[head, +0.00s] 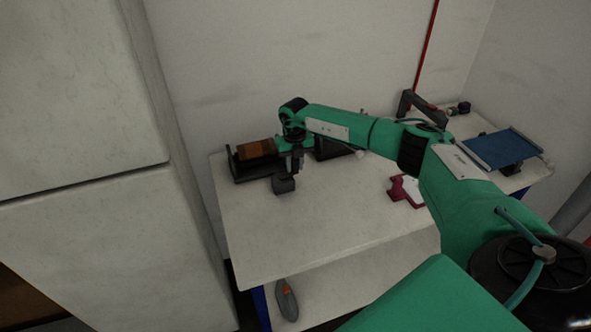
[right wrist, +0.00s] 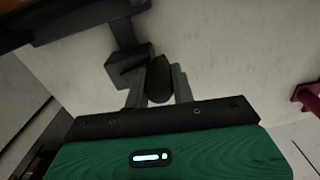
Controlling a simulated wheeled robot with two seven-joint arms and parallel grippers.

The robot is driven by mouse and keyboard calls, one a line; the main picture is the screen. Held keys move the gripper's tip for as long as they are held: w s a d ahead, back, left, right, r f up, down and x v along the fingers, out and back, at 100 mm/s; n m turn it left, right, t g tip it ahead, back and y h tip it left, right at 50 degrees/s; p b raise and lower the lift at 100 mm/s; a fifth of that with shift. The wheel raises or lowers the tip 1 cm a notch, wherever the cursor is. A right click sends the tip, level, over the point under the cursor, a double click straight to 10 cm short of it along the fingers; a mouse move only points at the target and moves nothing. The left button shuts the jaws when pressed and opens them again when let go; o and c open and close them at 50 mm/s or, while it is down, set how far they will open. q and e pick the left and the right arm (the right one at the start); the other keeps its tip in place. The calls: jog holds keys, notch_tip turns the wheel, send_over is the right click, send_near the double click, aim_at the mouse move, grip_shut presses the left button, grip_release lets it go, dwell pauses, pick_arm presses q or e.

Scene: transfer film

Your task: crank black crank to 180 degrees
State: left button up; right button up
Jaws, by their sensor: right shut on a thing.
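A dark film winder (head: 236,170) with a brown roll (head: 256,149) sits at the back left of the table. The black crank shows in the head view as a dark block (head: 283,184) at the winder's front right. In the right wrist view the crank (right wrist: 128,64) is a dark bar ending in a block, with a rounded black knob (right wrist: 160,78) beside it. My right gripper (head: 291,166) is at the crank. In the right wrist view its fingers (right wrist: 156,88) are shut on the knob. The gripper and wrist partly hide the crank. My left gripper is out of view.
The pale table (head: 330,215) has clear room in front. A dark red and white item (head: 404,190) lies near my right arm. A blue tray (head: 490,150) stands at the right. A tall pale cabinet (head: 80,90) stands left. A grey tool (head: 286,300) is on the lower shelf.

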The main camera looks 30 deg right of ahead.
jog(key=n+b, duration=0.2)
jog(key=w+n+b, duration=0.1)
jog(key=n+b, duration=0.1)
jog(key=w+n+b, duration=0.1)
jog(key=n+b, duration=0.1)
jog(key=b, duration=0.1)
jog(key=shift+w+a+f, duration=0.2)
jog(key=shift+w, duration=0.05)
jog(key=shift+w+a+n+b, duration=0.15)
jog(key=shift+w+n+b, duration=0.15)
jog(key=shift+n+b, duration=0.6)
jog(key=n+b, duration=0.1)
jog(key=n, duration=0.1)
jog(key=w+a+n+b, duration=0.1)
jog(key=shift+r+n, duration=0.1)
jog(key=shift+n, duration=0.3)
jog(key=shift+w+a+r+n+b, duration=0.1)
jog(key=shift+a+n+b, duration=0.15)
jog(key=shift+n, duration=0.35)
jog(key=shift+w+a+f+n+b, duration=0.1)
jog(key=shift+n+b, duration=0.15)
jog(key=shift+n, duration=0.35)
jog(key=shift+w+a+r+n+b, duration=0.1)
jog(key=shift+a+n+b, duration=0.15)
jog(key=shift+n, duration=0.65)
jog(key=o, duration=1)
